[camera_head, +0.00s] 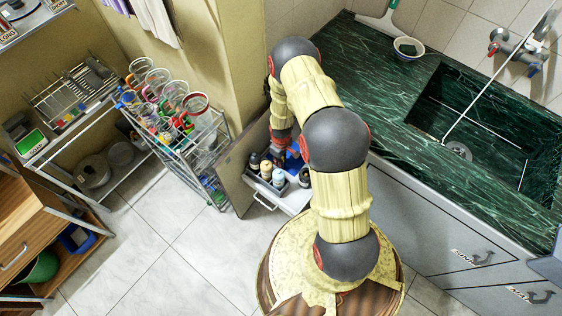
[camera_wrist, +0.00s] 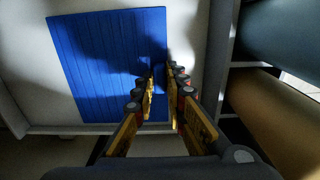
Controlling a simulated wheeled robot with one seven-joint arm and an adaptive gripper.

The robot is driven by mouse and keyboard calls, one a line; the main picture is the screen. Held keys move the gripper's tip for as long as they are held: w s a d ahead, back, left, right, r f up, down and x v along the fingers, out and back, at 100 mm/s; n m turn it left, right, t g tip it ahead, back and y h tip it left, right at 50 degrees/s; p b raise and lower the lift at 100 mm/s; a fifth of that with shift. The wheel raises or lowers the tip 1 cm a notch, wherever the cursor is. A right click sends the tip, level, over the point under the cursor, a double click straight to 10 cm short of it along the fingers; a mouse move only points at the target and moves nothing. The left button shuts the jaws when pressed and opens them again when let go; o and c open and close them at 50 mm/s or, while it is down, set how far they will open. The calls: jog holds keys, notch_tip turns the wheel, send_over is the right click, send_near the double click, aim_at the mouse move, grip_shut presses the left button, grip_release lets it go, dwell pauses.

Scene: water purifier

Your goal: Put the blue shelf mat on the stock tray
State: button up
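The blue shelf mat (camera_wrist: 95,60) is a ribbed blue sheet lying flat on a white surface in the wrist view. Part of it (camera_head: 294,162) shows in the head view, mostly hidden by my arm. My gripper (camera_wrist: 162,72) is over the mat's right edge, with its left finger above the blue and its right finger just beside the edge. A narrow gap shows between the fingers, and I see no clear grip on the mat. In the head view my gripper is largely hidden. I cannot clearly identify the stock tray.
Several small bottles (camera_head: 278,178) stand in a pulled-out unit with a front handle (camera_head: 264,202). An open cabinet door (camera_head: 236,178) is to its left. The green counter (camera_head: 385,85) is at right. A wire rack (camera_head: 190,140) with colourful items stands at left. Tiled floor is clear between.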

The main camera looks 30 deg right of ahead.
jog(key=o, duration=0.4)
jog(key=shift+o, duration=0.2)
jog(key=shift+r, duration=0.1)
jog(key=w+a+r+m+t+p, duration=0.1)
jog(key=a+r+p, duration=0.15)
jog(key=r, duration=2.05)
jog(key=a+r+m+t+p, duration=0.15)
jog(key=a+r, duration=0.25)
jog(key=r, duration=1.9)
jog(key=s+a+r+t, duration=0.1)
jog(key=s+a+r, duration=0.3)
jog(key=s+r, duration=0.5)
jog(key=s+a+r+m+t, duration=0.1)
jog(key=s+a+r+t, duration=0.1)
jog(key=s+r, duration=0.8)
jog(key=shift+s+a+r, duration=0.2)
jog(key=shift+s+a, duration=0.65)
jog(key=shift+s, duration=0.2)
